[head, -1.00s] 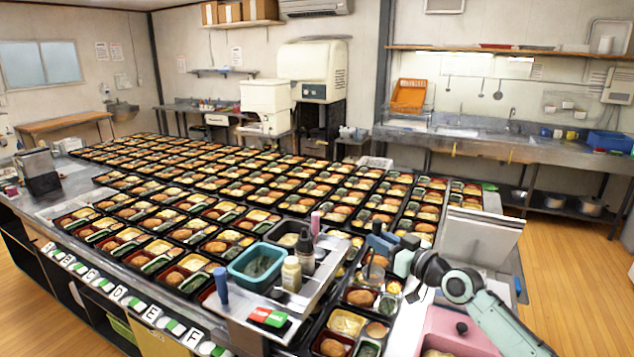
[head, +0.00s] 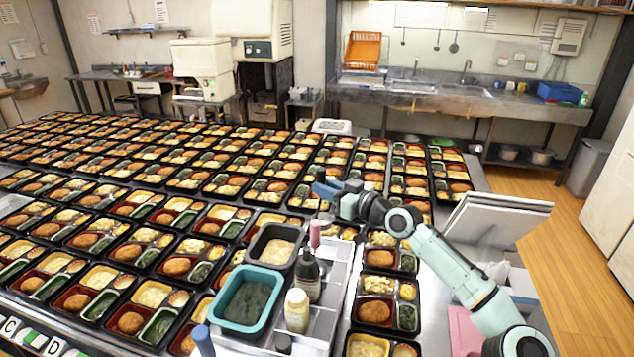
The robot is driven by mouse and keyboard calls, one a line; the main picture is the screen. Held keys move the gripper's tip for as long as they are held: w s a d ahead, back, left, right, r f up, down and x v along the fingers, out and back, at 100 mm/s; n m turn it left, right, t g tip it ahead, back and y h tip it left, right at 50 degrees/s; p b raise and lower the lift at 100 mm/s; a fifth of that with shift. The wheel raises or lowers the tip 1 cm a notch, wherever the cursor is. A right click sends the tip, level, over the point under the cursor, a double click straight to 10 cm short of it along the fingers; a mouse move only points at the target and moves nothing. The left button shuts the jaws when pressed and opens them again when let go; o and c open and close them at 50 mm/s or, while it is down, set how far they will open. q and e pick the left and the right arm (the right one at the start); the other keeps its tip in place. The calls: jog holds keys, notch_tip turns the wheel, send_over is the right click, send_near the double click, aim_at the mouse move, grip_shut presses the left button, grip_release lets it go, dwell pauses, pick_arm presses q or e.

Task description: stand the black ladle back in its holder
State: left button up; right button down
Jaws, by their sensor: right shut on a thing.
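My right gripper (head: 324,190) comes in from the right on a teal and white arm. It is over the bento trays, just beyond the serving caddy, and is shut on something. What it holds is mostly hidden by the gripper; I cannot make out the black ladle's shape there. No ladle holder can be told for certain. The grey caddy (head: 318,325) in front carries a teal tub (head: 243,297), a dark tub (head: 272,246), a dark bottle (head: 307,277) and a cream bottle (head: 296,310). My left gripper is out of view.
Rows of filled bento trays (head: 375,312) cover the table. A white panel stack (head: 495,222) stands at the table's right edge, close to my right arm. Utensils (head: 437,40) hang on the back wall above the sink. Open floor (head: 565,250) lies to the right.

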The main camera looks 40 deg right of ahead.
aim_at(329, 220)
jog(key=shift+s+f, duration=0.3)
jog(key=shift+f, duration=0.15)
jog(key=shift+f+b, duration=0.4)
notch_tip(329, 220, down, 8)
jog(key=b, duration=0.5)
jog(key=shift+r, duration=0.25)
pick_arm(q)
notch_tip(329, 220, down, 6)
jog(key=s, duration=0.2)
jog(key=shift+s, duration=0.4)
pick_arm(e)
jog(key=shift+w, duration=0.1)
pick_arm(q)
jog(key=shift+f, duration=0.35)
pick_arm(e)
jog(key=shift+s, duration=0.2)
jog(key=c, duration=0.9)
grip_release()
jog(key=shift+o, duration=0.2)
jog(key=shift+s+d, duration=0.1)
